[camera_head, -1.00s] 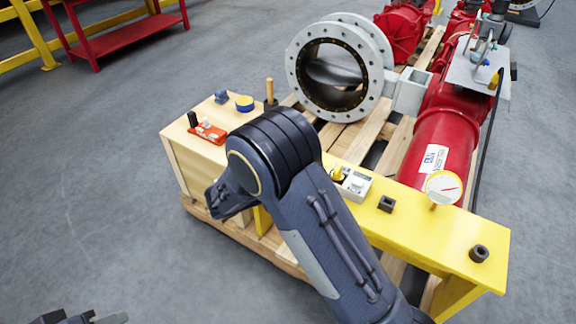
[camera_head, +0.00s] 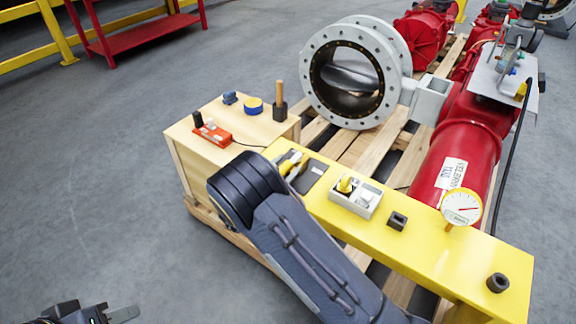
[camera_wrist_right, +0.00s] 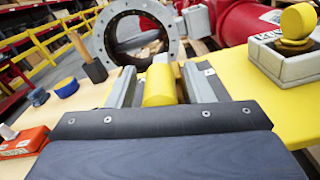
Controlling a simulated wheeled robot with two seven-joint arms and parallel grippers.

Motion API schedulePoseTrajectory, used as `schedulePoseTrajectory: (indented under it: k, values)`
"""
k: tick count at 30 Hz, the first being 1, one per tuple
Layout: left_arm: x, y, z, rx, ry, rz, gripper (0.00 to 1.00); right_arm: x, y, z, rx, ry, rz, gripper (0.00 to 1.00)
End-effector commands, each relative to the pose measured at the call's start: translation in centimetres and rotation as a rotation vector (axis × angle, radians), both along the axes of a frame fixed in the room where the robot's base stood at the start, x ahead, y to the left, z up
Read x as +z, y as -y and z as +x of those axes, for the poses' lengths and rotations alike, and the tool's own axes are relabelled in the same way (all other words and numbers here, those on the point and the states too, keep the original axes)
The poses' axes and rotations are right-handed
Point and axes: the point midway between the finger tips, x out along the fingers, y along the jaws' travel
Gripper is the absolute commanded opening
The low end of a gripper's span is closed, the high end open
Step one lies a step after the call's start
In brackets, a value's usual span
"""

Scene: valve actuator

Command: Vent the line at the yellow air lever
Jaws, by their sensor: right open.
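A yellow lever (camera_head: 291,164) shows near the left end of the yellow beam, just past my right arm. In the right wrist view, the yellow lever (camera_wrist_right: 160,84) stands between the two light grey fingers of my right gripper (camera_wrist_right: 161,88). The gripper is open, with a finger on either side of the lever; I cannot tell whether either touches it. In the head view my right arm hides most of this gripper. My left gripper (camera_head: 102,314) is at the bottom left edge, partly cut off, over the floor and away from the lever.
A grey box with a yellow knob (camera_head: 345,185), a dark socket block (camera_head: 398,221) and a gauge (camera_head: 461,207) line the yellow beam (camera_head: 440,252). A wooden box (camera_head: 190,150) holds a red device (camera_head: 213,135) and a wooden-handled tool (camera_head: 279,102). A flanged valve (camera_head: 307,85) stands behind.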

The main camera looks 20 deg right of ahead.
Motion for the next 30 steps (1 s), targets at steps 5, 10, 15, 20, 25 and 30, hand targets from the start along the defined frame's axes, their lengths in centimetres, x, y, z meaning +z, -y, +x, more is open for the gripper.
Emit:
schedulePoseTrajectory:
  k: [5, 10, 15, 20, 25, 30]
  values:
    - [-0.11, 0.00, 0.00, 0.000, 0.000, 0.000, 0.36, 0.01, 0.77, 0.59, 0.001, 0.000, 0.000, 0.47]
    - [-0.09, 0.01, 0.00, 0.000, 0.000, 0.000, 0.36, 0.02, 0.79, 0.61, 0.001, 0.000, 0.000, 0.47]
    - [-0.10, 0.01, -0.01, 0.000, 0.000, 0.000, 0.36, 0.01, 0.78, 0.59, 0.001, 0.000, 0.000, 0.32]
    - [-0.10, 0.01, -0.01, 0.000, 0.000, 0.000, 0.36, 0.01, 0.77, 0.59, 0.000, 0.000, 0.000, 0.11]
    - [-0.10, 0.00, 0.00, 0.000, 0.000, 0.000, 0.36, 0.00, 0.77, 0.57, 0.000, 0.000, 0.000, 0.00]
    - [-0.09, 0.00, 0.00, 0.000, 0.000, 0.000, 0.36, 0.00, 0.67, 0.49, 0.003, 0.000, 0.000, 0.00]
